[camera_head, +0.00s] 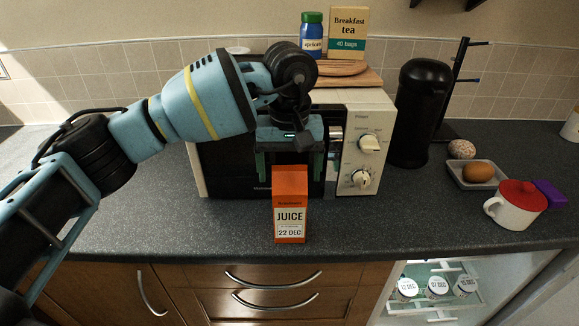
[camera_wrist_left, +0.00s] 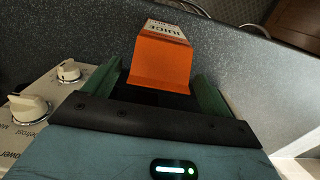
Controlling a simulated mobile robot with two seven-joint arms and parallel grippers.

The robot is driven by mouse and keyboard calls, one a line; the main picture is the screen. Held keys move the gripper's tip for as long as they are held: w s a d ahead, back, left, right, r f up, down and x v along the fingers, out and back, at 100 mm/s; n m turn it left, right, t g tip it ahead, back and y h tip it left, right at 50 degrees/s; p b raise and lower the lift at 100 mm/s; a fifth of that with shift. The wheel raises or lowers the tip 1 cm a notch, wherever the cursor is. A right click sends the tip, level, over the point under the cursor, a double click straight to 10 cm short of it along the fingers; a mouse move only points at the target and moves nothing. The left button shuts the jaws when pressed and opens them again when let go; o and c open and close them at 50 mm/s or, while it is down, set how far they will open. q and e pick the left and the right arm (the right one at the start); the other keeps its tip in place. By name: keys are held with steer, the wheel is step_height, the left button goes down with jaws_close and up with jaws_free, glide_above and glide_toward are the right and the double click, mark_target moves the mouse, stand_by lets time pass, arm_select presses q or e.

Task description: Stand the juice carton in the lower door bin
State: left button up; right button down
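The orange juice carton (camera_head: 290,205), marked JUICE and 22 DEC, stands upright on the dark worktop (camera_head: 150,220) in front of the microwave. In the left wrist view the carton (camera_wrist_left: 162,62) shows between the two green fingers, with gaps on both sides. My left gripper (camera_head: 290,168) is open, pointing down at the carton's top; it also shows in the left wrist view (camera_wrist_left: 155,88). The lit opening at the lower right holds a clear shelf or bin (camera_head: 438,302) with several date-lidded jars; I cannot tell whether this is the lower door bin. My right gripper is out of view.
The microwave (camera_head: 359,157) stands close behind the carton, with boards, a jar and a tea box (camera_head: 347,32) on top. The worktop between carton and mug is clear.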

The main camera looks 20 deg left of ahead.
arm_select(q)
step_height(320, 180, up, 12)
steer(key=shift+r+b, duration=0.15)
steer(key=shift+b, duration=0.2)
stand_by(0.5)
